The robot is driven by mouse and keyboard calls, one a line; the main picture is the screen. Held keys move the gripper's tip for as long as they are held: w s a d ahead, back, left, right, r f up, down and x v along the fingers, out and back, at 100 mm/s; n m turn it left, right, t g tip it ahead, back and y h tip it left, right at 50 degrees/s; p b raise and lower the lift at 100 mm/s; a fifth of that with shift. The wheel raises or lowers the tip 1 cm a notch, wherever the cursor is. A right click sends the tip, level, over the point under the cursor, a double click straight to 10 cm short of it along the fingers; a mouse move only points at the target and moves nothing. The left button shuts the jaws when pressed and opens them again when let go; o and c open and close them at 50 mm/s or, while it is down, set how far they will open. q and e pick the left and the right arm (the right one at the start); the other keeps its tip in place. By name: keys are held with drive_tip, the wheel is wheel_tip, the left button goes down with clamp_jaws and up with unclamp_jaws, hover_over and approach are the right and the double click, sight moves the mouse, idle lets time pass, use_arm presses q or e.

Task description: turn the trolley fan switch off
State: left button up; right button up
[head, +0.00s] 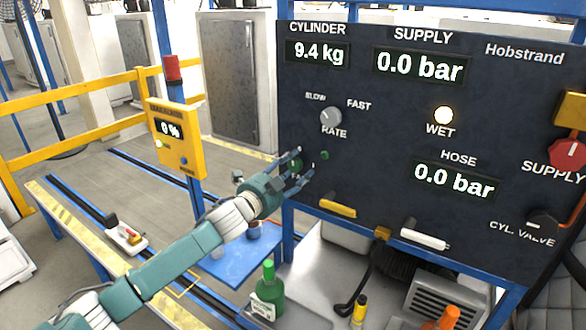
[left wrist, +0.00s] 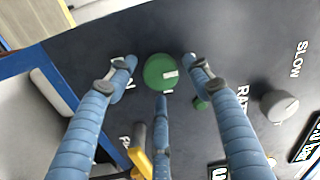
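A round green knob (left wrist: 158,72) with a white mark sits on the dark panel. It looks like the fan switch, but the fingers hide most of its lettering. In the head view the knob (head: 296,165) shows partly behind my fingers. My left gripper (head: 304,165) is in front of the panel's lower left. In the left wrist view my left gripper (left wrist: 160,75) is open, its three fingertips spread around the knob with visible gaps. I cannot tell how far the tips are from the panel. My right gripper is in neither view.
A small green lamp (head: 325,155) and the grey rate knob (head: 331,116) are close by on the panel (head: 350,190). A yellow handle (head: 338,209) sticks out below. A yellow box (head: 175,140) on a blue post stands left of the panel. A green bottle (head: 268,290) stands below.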

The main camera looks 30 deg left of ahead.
use_arm(q)
drive_tip(key=shift+r, duration=0.15)
drive_tip(key=shift+a, duration=0.1)
drive_tip(key=shift+s+a, duration=0.1)
drive_tip(key=shift+s, duration=0.15)
drive_tip(key=s, duration=1.1)
drive_tip(key=shift+s+d, duration=0.2)
drive_tip(key=shift+s, duration=0.05)
